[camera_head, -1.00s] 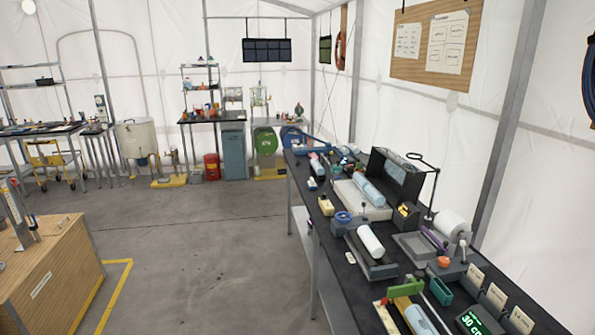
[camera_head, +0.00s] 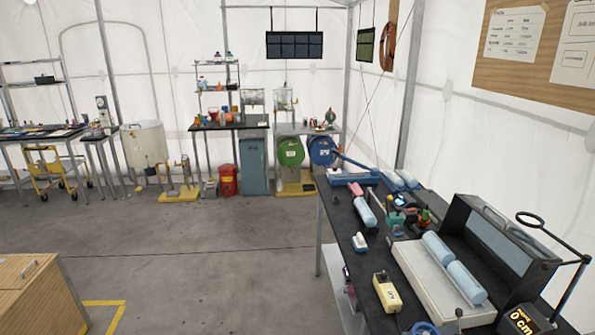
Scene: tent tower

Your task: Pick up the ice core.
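Several pale blue cylinders that look like ice cores lie on the black workbench (camera_head: 350,262) at the right. Two lie end to end, a nearer one (camera_head: 467,282) and a farther one (camera_head: 438,248), in a white tray (camera_head: 418,272) beside a dark open-fronted box. Another blue cylinder (camera_head: 366,212) lies on the bench left of the tray. More pale blue cylinders (camera_head: 393,181) lie near the far end of the bench. I cannot tell which one the task means. Neither of my grippers is in view.
A yellow device (camera_head: 386,292) and a small white-and-blue item (camera_head: 359,242) sit near the bench's left edge. A magnifier stand (camera_head: 575,285) rises at the right. A wooden cabinet (camera_head: 30,295) stands lower left. The grey floor (camera_head: 200,255) between cabinet and bench is clear.

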